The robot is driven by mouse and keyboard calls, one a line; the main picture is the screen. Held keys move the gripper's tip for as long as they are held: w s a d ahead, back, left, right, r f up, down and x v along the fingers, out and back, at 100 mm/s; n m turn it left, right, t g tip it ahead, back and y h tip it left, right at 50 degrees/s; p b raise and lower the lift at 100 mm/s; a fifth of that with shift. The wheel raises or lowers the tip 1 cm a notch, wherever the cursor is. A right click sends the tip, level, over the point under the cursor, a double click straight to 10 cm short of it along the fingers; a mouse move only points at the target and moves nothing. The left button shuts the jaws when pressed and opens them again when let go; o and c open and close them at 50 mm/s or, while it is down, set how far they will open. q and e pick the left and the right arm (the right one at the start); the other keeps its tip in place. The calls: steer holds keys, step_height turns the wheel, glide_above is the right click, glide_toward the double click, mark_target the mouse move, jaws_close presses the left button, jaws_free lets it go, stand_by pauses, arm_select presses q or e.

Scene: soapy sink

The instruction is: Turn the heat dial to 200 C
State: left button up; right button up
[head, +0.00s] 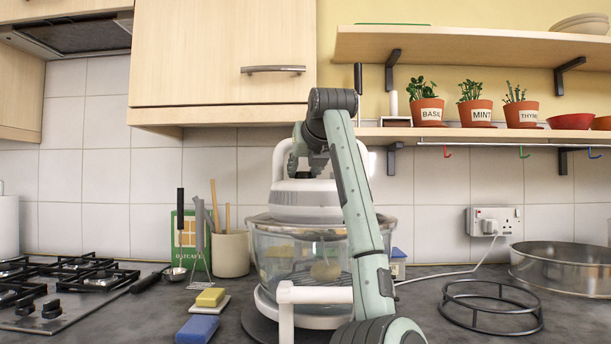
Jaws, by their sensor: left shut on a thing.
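A countertop oven stands in the middle of the head view, with a clear glass bowl (272,254) and a white lid (305,205) that has a tall white handle (278,160). My left gripper (308,168) points down onto the top of the lid, inside the handle. Its fingers are shut on what appears to be the heat dial, which they almost wholly hide. The dial's marks and setting cannot be read. My left arm covers the right part of the oven. My right gripper is not in view.
A gas hob (60,285) is at left. A utensil pot (231,254), yellow sponge (210,297) and blue sponge (197,329) sit left of the oven. A wire stand (490,305) and metal ring (560,266) are at right. Cupboard (220,55) and shelf (460,133) hang above.

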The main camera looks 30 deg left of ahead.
arm_select(q)
steer(key=m+t+h+b, duration=0.1)
steer(key=m+h, duration=0.1)
steer(key=shift+s+a+f+m+t+b, duration=0.1)
steer(key=shift+s+a+m+t+b, duration=0.1)
steer(key=shift+m+t+b, duration=0.15)
steer(key=shift+m+t+h+b, duration=0.35)
steer(key=shift+m+h, duration=0.2)
steer(key=shift+h, duration=0.35)
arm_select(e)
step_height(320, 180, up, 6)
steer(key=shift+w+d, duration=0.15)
arm_select(q)
steer(key=o, duration=0.9)
